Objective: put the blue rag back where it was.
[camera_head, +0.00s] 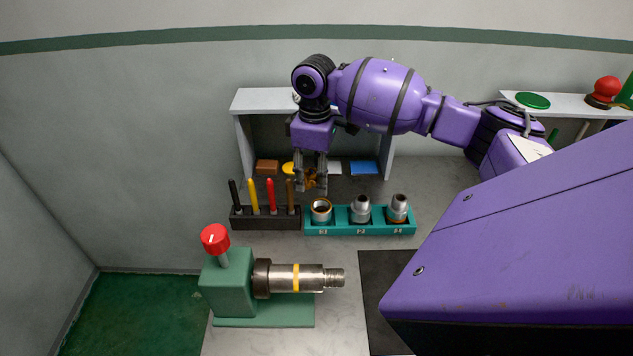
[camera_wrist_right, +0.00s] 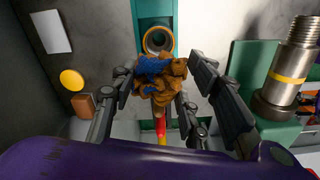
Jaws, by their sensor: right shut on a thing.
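In the head view only a brownish bit of the rag (camera_head: 311,179) shows between the fingers. A flat blue patch (camera_head: 365,168) lies under the shelf, right of a white card (camera_head: 334,168). My left gripper is not in view.
The grey shelf (camera_head: 240,104) stands at the back. A brown block (camera_head: 267,167) and a yellow disc (camera_head: 288,168) lie under it. A dark rack (camera_head: 248,222) with several coloured sticks, the teal holder (camera_head: 341,228) with three fittings and a green vise (camera_head: 226,283) clamping a pipe stand nearer.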

